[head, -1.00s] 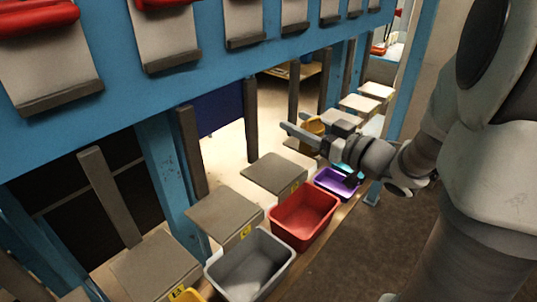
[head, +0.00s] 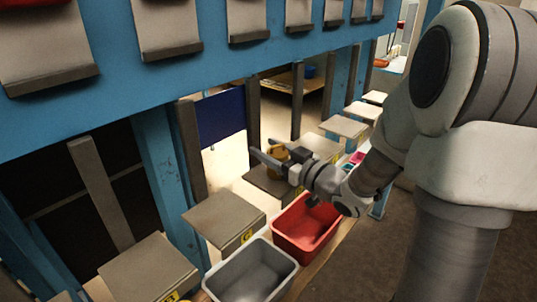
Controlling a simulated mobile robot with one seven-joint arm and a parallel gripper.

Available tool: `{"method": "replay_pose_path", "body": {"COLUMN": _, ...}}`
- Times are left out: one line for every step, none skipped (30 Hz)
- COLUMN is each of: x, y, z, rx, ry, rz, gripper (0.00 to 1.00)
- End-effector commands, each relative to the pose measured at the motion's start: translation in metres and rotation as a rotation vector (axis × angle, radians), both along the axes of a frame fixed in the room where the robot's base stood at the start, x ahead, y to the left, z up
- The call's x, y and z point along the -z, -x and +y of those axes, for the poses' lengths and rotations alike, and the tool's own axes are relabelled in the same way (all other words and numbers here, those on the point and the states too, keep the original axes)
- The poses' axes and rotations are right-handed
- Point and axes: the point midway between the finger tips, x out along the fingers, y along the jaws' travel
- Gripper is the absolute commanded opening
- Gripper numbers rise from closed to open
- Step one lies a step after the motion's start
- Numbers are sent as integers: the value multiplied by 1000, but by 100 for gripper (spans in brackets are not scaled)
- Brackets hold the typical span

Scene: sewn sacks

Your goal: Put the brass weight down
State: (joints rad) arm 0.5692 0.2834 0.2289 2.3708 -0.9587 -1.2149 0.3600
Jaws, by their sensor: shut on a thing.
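My gripper (head: 268,155) reaches in from the right over the row of grey platforms. The weight appears above or near a grey platform (head: 262,186), partly hidden behind the gripper. I cannot tell whether the weight touches that platform.
A red bin (head: 292,238) and a grey bin (head: 250,275) stand in front of the platforms. A nearer platform (head: 224,214) with a yellow label is bare. Grey posts (head: 253,120) rise behind the row, and a blue beam (head: 110,75) runs above.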

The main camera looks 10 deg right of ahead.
Motion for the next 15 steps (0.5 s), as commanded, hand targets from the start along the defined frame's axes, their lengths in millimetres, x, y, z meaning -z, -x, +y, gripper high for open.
{"method": "replay_pose_path", "body": {"x": 0, "y": -1, "z": 0, "rx": -1, "ry": -2, "rz": -7, "gripper": 0}}
{"method": "replay_pose_path", "body": {"x": 0, "y": -1, "z": 0, "rx": -1, "ry": -1, "rz": -8, "gripper": 0}}
{"method": "replay_pose_path", "body": {"x": -1, "y": 0, "z": 0, "rx": -1, "ry": -1, "rz": -9, "gripper": 0}}
{"method": "replay_pose_path", "body": {"x": -1, "y": 0, "z": 0, "rx": -1, "ry": -1, "rz": -9, "gripper": 0}}
{"method": "replay_pose_path", "body": {"x": -1, "y": 0, "z": 0, "rx": -1, "ry": -1, "rz": -9, "gripper": 0}}
{"method": "replay_pose_path", "body": {"x": -2, "y": 0, "z": 0, "rx": -1, "ry": -1, "rz": -9, "gripper": 0}}
{"method": "replay_pose_path", "body": {"x": -2, "y": 0, "z": 0, "rx": -1, "ry": -1, "rz": -9, "gripper": 0}}
{"method": "replay_pose_path", "body": {"x": -1, "y": 0, "z": 0, "rx": -1, "ry": -1, "rz": -9, "gripper": 0}}
{"method": "replay_pose_path", "body": {"x": 0, "y": 0, "z": 0, "rx": -1, "ry": -1, "rz": -9, "gripper": 0}}
{"method": "replay_pose_path", "body": {"x": 1, "y": 0, "z": 0, "rx": -1, "ry": -1, "rz": -9, "gripper": 0}}
{"method": "replay_pose_path", "body": {"x": 2, "y": 0, "z": 0, "rx": -1, "ry": -1, "rz": -9, "gripper": 0}}
{"method": "replay_pose_path", "body": {"x": 3, "y": 0, "z": 0, "rx": -2, "ry": -1, "rz": -9, "gripper": 0}}
{"method": "replay_pose_path", "body": {"x": 4, "y": 0, "z": 0, "rx": -1, "ry": 0, "rz": -2, "gripper": 65}}
{"method": "replay_pose_path", "body": {"x": 4, "y": 0, "z": 0, "rx": -1, "ry": 0, "rz": -2, "gripper": 71}}
{"method": "replay_pose_path", "body": {"x": 4, "y": 0, "z": 0, "rx": -1, "ry": 0, "rz": -2, "gripper": 78}}
